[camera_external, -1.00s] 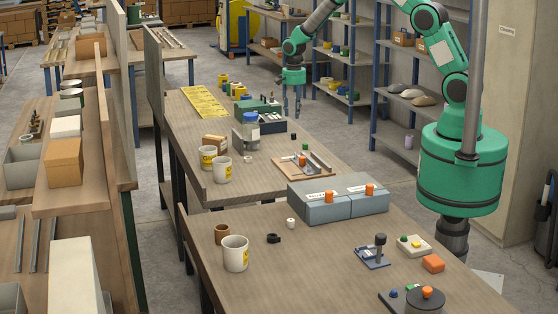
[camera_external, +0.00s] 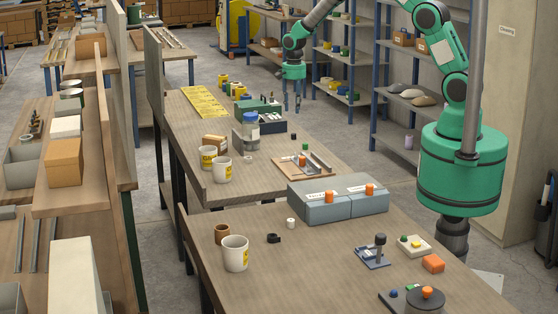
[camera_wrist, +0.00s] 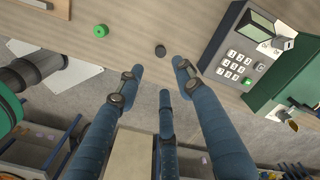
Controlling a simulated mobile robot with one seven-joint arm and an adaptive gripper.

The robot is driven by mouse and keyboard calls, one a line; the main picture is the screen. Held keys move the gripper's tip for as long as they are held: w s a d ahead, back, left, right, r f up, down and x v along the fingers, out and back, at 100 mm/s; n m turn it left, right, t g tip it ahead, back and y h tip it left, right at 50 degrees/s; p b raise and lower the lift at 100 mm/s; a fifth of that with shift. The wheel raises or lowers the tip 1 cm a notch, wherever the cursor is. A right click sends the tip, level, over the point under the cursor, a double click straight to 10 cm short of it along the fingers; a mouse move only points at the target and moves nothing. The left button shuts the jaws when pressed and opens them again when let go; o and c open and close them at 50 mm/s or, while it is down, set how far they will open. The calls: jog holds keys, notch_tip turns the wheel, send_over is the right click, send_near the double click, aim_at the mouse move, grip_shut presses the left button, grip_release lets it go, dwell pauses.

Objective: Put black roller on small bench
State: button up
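A small black round piece, which looks like the black roller (camera_wrist: 160,50), stands near the table edge in the wrist view. It also shows as a small dark spot (camera_external: 293,136) on the far table in the external view. My gripper (camera_external: 291,108) hangs past the right edge of that table, above and apart from the black piece. In the wrist view its blue fingers (camera_wrist: 163,85) are spread with nothing between them. Two wooden-topped tables show, the far table (camera_external: 200,125) and the near table (camera_external: 330,270); I cannot tell which is the small bench.
A blue-grey case (camera_external: 338,207) sits at the near table's back edge. Shelves (camera_external: 345,95) stand behind my arm. The near table's middle is mostly clear.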

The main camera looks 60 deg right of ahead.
jog(key=s+a+r+n+t, duration=0.1)
jog(key=s+a+r+n, duration=0.15)
jog(key=s+r, duration=0.5)
jog(key=s+a+r+n+t, duration=0.1)
jog(key=s+a+r+n, duration=0.2)
jog(key=r, duration=0.8)
jog(key=s+a+r+n+t, duration=0.1)
jog(key=s+a+r, duration=0.1)
jog(key=s+r, duration=0.55)
jog(key=s+a+r+n+t, duration=0.1)
jog(key=s+a+r+n, duration=0.1)
jog(key=s, duration=0.6)
jog(key=s+a+r+n, duration=0.1)
jog(key=s+r+n, duration=0.2)
jog(key=s, duration=0.5)
jog(key=s+a+r+n+t, duration=0.1)
jog(key=s+a+r+n, duration=0.1)
jog(key=s, duration=0.7)
jog(key=shift+a+r+n+t, duration=0.35)
jog(key=shift+r+n, duration=0.1)
jog(key=shift+r, duration=0.3)
jog(key=shift+f, duration=0.1)
notch_tip(320, 180, down, 4)
jog(key=b, duration=0.4)
jog(key=shift+f, duration=0.15)
